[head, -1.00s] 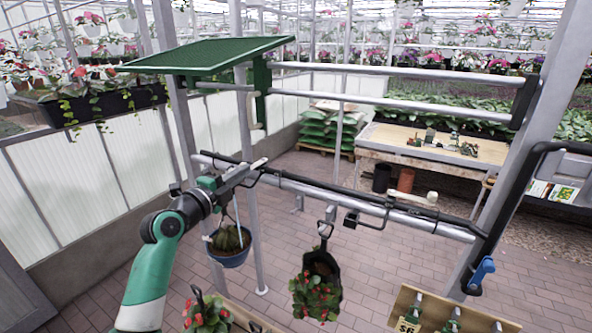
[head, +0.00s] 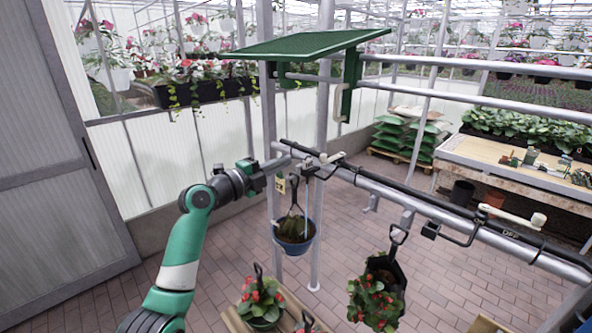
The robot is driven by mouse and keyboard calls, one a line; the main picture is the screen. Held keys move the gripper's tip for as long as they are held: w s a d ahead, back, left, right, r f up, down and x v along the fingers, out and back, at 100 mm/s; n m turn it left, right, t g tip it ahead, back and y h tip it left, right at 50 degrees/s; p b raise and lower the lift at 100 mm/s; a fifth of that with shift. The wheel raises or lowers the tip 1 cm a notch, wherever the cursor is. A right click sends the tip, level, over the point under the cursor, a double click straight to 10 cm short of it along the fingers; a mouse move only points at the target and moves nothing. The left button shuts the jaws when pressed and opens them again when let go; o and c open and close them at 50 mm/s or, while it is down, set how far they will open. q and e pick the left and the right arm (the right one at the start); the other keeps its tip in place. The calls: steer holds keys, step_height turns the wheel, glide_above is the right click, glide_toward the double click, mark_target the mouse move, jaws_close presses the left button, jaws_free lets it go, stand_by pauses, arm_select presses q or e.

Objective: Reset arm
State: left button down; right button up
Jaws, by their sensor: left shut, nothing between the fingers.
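My left arm comes up from the bottom left. Its left gripper (head: 283,164) is shut and empty, beside the left end of the grey metal rail (head: 372,184). In the picture it overlaps the rail end; I cannot tell whether it touches. Below and slightly right of it, a blue pot (head: 294,246) with a brown-green plant hangs by a dark hanger. A black planter with red flowers (head: 376,290) hangs further right. My right gripper is not in view.
A green sloped panel (head: 305,45) stands above the rail. Potted red flowers (head: 262,300) sit on a wooden stand at the bottom. A wooden table (head: 500,158) and green sacks (head: 408,132) stand behind. Brick floor (head: 110,290) is clear at lower left.

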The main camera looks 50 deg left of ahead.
arm_select(q)
steer(key=shift+d, duration=0.1)
stand_by(0.3)
steer(key=w+d+r+m+h, duration=0.1)
steer(key=d+m+h, duration=0.15)
steer(key=d, duration=0.75)
steer(key=w+d+r+m+h, duration=0.2)
steer(key=d+h, duration=0.1)
steer(key=d, duration=0.6)
steer(key=s+d+r+t+h, duration=0.1)
steer(key=s+d+r, duration=0.25)
steer(key=d, duration=0.25)
steer(key=s+d+r+t+h, duration=0.1)
steer(key=s+d+r, duration=0.1)
steer(key=d+r, duration=0.25)
steer(key=s+r+n+t+y, duration=0.3)
steer(key=s+r+n+t, duration=0.15)
steer(key=s+n, duration=0.45)
steer(key=s+r+n+t+y, duration=0.25)
steer(key=s+r+n, duration=0.35)
steer(key=s+n, duration=0.3)
step_height(320, 180, up, 19)
steer(key=n+p, duration=0.3)
steer(key=p, duration=1.5)
steer(key=shift+p, duration=0.4)
